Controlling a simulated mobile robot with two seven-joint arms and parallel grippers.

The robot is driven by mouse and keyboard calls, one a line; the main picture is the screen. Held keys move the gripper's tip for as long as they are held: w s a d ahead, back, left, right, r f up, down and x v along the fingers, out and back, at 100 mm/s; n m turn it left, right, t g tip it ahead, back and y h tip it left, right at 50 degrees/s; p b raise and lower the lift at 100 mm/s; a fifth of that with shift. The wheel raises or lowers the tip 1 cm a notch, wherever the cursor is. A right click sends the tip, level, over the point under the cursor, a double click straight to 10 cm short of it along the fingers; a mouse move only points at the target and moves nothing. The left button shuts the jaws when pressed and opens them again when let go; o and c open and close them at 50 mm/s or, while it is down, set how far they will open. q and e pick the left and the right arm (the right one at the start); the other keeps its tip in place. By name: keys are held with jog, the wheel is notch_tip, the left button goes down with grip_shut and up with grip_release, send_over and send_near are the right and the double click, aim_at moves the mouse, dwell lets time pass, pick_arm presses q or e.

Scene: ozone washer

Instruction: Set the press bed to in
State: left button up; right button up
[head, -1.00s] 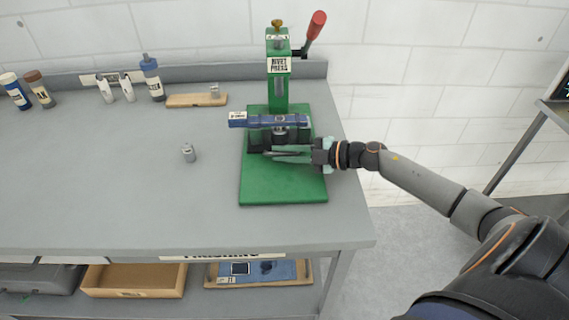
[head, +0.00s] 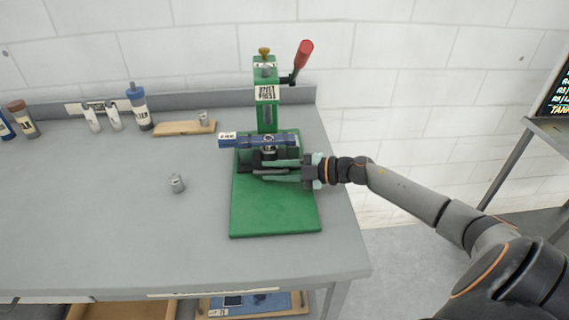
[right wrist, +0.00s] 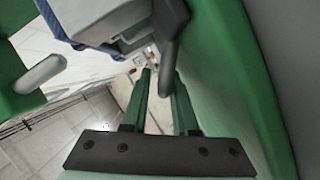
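The green rivet press (head: 267,105) stands on the bench with its red-handled lever (head: 303,58) raised at the upper right. A blue piece with a white label (head: 250,141) lies across the press bed area, above dark fixture parts. My right gripper (head: 262,173) reaches in from the right, low over the green base plate (head: 275,210), just in front of the blue piece. In the right wrist view its two fingers (right wrist: 163,85) stand apart, with a grey rounded bar (right wrist: 168,72) near their tips. Whether they touch the bar is unclear. My left gripper is out of view.
A small grey cylinder (head: 177,183) stands left of the press. A wooden block (head: 183,128) and several bottles are at the back left. A white wall is behind. The bench's front left is clear. A screen (head: 556,85) is at the far right.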

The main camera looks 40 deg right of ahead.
jog(key=v, duration=1.2)
jog(key=shift+d+r, duration=0.15)
jog(key=shift+d, duration=0.05)
jog(key=shift+s, duration=0.1)
dwell(0.3)
